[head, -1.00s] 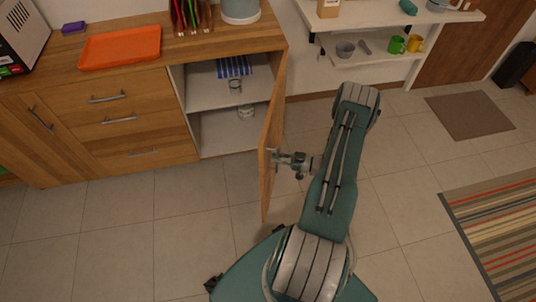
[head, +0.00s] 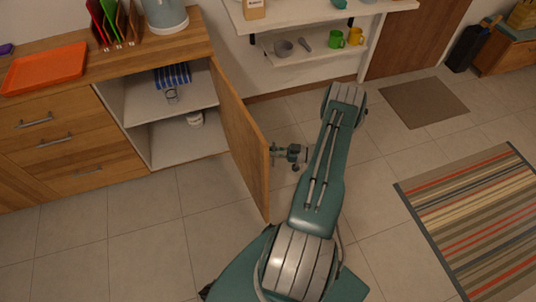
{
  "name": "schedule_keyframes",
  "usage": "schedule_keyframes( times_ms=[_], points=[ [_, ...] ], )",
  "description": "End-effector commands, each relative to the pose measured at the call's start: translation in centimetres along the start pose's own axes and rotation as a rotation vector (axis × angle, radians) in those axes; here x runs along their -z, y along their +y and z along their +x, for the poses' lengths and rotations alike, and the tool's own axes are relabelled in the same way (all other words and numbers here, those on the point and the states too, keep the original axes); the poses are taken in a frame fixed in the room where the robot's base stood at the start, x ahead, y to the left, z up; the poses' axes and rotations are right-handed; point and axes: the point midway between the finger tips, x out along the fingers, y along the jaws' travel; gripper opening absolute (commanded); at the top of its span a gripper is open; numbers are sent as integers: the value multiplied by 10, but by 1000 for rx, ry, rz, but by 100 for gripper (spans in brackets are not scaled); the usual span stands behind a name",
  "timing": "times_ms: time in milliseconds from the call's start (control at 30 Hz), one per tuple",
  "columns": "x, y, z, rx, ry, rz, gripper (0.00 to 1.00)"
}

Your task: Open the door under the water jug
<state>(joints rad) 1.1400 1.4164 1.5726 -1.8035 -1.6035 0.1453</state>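The wooden cabinet door (head: 242,140) stands swung open, with a wide gap to the cabinet and its inner face toward me. It belongs to the cabinet under the pale grey jug (head: 165,14), which is cut off by the top edge. My gripper (head: 275,152) is at the door's outer side, close to its free edge. Its fingers are small and partly hidden by the door, so I cannot tell if they are open or shut. The door's handle is not clearly visible.
Drawers (head: 70,140) stand left, with an orange tray (head: 44,68) above. A white wall shelf (head: 320,66) holds mugs. Floor tiles left of the door are clear; a striped rug (head: 480,215) lies right.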

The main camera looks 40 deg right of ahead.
Motion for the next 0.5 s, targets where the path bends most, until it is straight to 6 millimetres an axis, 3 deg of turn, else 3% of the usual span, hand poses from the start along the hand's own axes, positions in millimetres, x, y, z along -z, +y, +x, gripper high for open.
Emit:
schedule_keyframes(
  times_ms=[500],
  points=[
    [-1,6,-7,3,2,4,0]
  ],
)
